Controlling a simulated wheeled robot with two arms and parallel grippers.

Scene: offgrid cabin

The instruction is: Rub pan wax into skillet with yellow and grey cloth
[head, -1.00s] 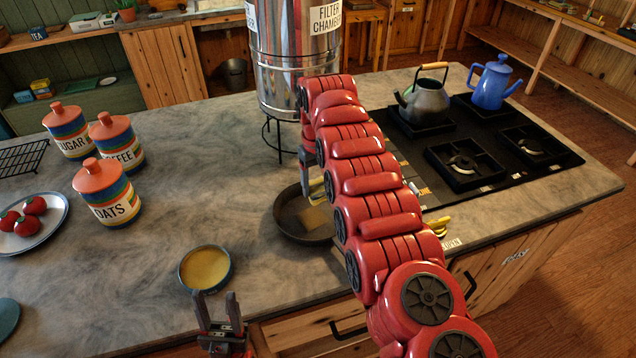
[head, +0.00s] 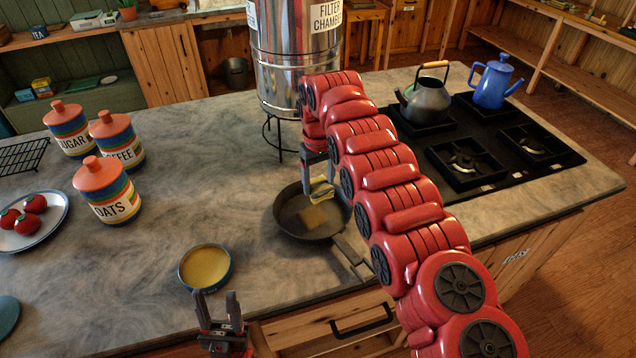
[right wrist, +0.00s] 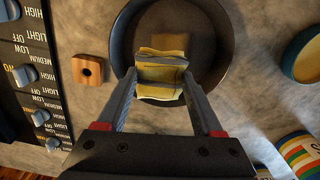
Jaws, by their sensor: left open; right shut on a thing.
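The dark skillet (head: 285,228) sits on the counter, its handle (head: 352,262) pointing to the lower right. A tan patch (head: 313,218) lies on its floor, probably wax. My right gripper (head: 318,184) is shut on the yellow and grey cloth (head: 322,194), over the skillet. In the right wrist view the folded cloth (right wrist: 161,76) is between the fingertips (right wrist: 160,88), with the skillet (right wrist: 222,45) behind; whether it touches the skillet is unclear. A round tin of yellow wax (head: 205,268) stands left of the skillet. My left gripper (head: 219,308) is open and empty at the counter's front edge.
A steel water filter (head: 292,75) on a stand is behind the skillet. The stove (head: 470,160) with a grey kettle (head: 425,103) and blue pot (head: 492,85) is right. Canisters (head: 112,200) and a plate of tomatoes (head: 60,222) are left. Counter between canisters and skillet is clear.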

